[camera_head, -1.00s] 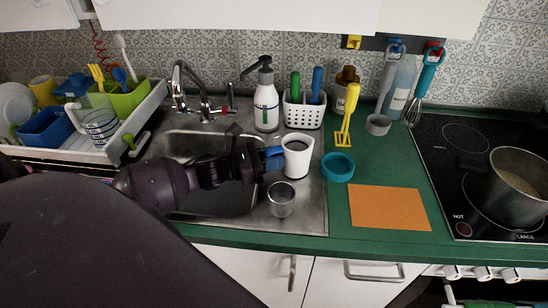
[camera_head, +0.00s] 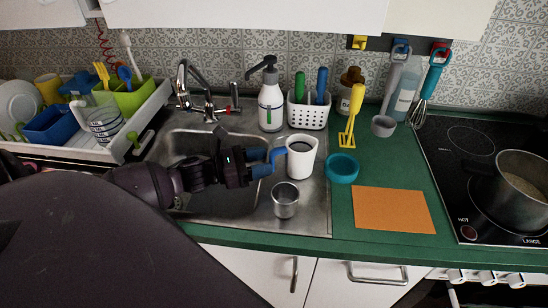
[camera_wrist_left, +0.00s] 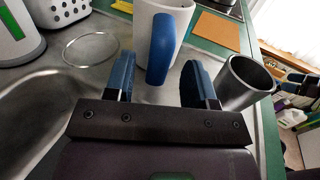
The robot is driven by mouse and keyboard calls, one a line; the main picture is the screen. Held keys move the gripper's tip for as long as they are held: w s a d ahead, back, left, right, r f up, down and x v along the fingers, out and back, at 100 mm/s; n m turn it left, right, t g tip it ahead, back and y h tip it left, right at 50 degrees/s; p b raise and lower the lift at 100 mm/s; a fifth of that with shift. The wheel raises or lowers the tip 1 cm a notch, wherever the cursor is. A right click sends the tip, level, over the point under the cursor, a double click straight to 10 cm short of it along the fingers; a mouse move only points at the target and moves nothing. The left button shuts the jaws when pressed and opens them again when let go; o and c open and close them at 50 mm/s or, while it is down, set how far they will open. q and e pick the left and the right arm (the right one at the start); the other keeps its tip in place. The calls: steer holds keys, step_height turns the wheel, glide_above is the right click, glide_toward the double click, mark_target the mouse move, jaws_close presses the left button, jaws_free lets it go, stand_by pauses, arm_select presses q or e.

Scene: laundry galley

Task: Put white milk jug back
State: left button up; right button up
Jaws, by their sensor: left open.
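The white milk jug (camera_head: 301,160) stands upright on the steel sink's right-hand ledge, with a blue handle on its left side and dark contents showing inside its rim. My left gripper (camera_head: 266,161) is open just left of the handle. In the left wrist view, the jug (camera_wrist_left: 177,22) stands ahead of my left gripper (camera_wrist_left: 160,80), with its blue handle between the lines of the two spread blue fingers. Neither finger visibly touches the handle. My right gripper does not show in the head view.
A steel cup (camera_head: 285,200) stands in front of the jug, close to the right finger in the left wrist view. A teal bowl (camera_head: 342,169) is right of the jug; a soap bottle (camera_head: 271,98) and white utensil caddy (camera_head: 308,115) stand behind. An orange mat (camera_head: 393,210) lies bare.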

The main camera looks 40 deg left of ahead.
arm_select(q)
steer(key=v, duration=0.7)
steer(key=shift+s+a, duration=0.2)
stand_by(0.4)
